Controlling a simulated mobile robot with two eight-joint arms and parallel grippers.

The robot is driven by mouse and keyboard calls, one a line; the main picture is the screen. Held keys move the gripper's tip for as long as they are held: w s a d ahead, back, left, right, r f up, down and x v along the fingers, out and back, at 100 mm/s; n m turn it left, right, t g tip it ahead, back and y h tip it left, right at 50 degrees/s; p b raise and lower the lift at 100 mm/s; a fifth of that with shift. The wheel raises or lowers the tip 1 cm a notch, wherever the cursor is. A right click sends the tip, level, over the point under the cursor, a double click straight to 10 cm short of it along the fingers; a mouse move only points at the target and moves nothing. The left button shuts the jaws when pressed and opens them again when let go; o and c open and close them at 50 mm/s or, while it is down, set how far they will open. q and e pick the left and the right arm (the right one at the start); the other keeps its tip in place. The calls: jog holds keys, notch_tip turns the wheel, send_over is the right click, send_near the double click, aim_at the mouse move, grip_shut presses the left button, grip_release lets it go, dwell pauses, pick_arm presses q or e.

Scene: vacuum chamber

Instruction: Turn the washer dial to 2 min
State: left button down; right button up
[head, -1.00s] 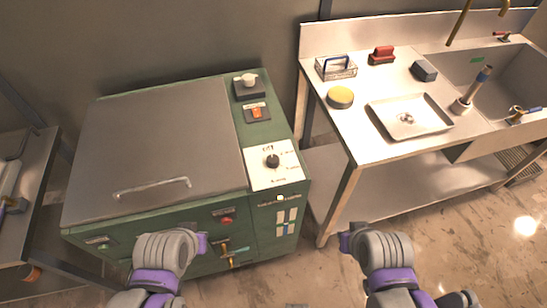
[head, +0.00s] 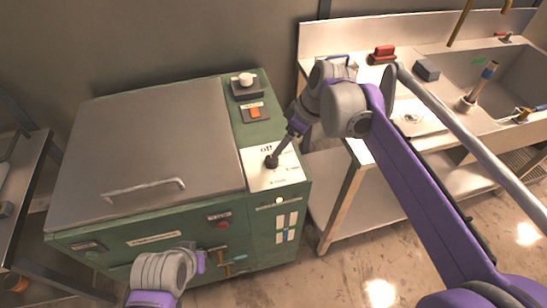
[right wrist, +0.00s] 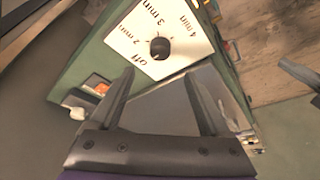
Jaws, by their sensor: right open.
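The washer is a green cabinet with a grey lid (head: 150,135). Its black round dial (head: 271,162) sits on a white label plate (head: 262,180) at the front right of the top. In the right wrist view the dial (right wrist: 160,47) is ringed by "off", "2 min", "3 min" and "4 min" marks; I cannot tell where it points. My right gripper (right wrist: 159,74) is open and empty, its fingertips just short of the dial on the "off" side. In the head view it reaches down at the dial. My left gripper (head: 199,262) is low before the washer front, its jaw opening unclear.
An orange switch (head: 255,112) and a pale knob (head: 246,79) sit behind the plate. The lid handle (head: 147,190) is to the left. A steel sink bench (head: 375,180) stands right of the washer, partly behind my right arm.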

aim_at(272, 159)
jog(key=x, duration=1)
jog(key=shift+b, duration=0.4)
grip_shut()
